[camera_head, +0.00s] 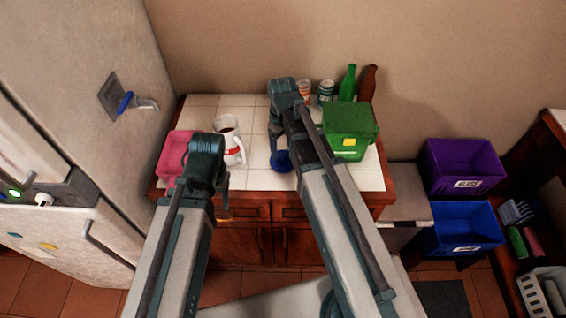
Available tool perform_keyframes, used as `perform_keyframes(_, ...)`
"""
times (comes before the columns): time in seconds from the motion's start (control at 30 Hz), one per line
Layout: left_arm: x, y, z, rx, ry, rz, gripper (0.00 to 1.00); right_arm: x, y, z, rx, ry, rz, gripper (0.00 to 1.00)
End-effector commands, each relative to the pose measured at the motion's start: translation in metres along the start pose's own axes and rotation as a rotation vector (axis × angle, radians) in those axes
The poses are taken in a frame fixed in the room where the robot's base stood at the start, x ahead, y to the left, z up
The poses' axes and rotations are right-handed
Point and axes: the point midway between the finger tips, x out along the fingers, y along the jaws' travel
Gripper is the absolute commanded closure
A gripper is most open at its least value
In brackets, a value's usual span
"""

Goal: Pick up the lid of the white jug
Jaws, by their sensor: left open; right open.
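The white jug (235,154) stands upright on the tiled counter, with red marks and a handle on its right side. Its top looks open, with a brownish inside; I cannot make out a lid on it. A round blue object (281,161) lies on the tiles to its right, partly hidden by my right arm; I cannot tell whether it is the lid. My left gripper (222,184) is open in front of the jug, nearer the counter's front edge, mostly hidden by its wrist. My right gripper (275,127) is open, right of the jug and beyond the blue object, largely hidden by its arm.
A pink bin (175,150) is left of the jug and a green bin (360,124) at the right. Cans (325,92) and bottles (348,84) stand at the back. The fridge (104,60) borders the left. Bare tiles (245,105) lie behind the jug.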

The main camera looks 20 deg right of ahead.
Motion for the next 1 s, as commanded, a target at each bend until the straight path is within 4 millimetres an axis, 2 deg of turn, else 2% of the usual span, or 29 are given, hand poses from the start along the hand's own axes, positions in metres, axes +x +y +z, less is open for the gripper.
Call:
perform_keyframes(0.03, 0.014, 0.001, -0.001, 0.000, 0.000, 0.000, 0.50, 0.014, 0.001, 0.001, 0.001, 0.000, 0.000, 0.26)
perform_keyframes(0.2, 0.032, 0.003, -0.002, 0.000, 0.000, 0.000, 0.50, 0.032, 0.001, 0.002, 0.000, 0.000, 0.000, 0.26)
perform_keyframes(0.5, 0.031, 0.003, -0.002, 0.000, 0.000, 0.000, 0.50, 0.031, 0.001, 0.001, 0.000, 0.000, 0.000, 0.26)
perform_keyframes(0.9, 0.031, 0.003, -0.002, 0.000, 0.000, 0.000, 0.50, 0.031, 0.001, 0.001, 0.000, 0.000, 0.000, 0.98)
perform_keyframes(1.0, 0.031, 0.003, -0.002, 0.000, 0.000, 0.000, 0.50, 0.031, 0.001, 0.002, 0.000, 0.000, 0.000, 1.00)
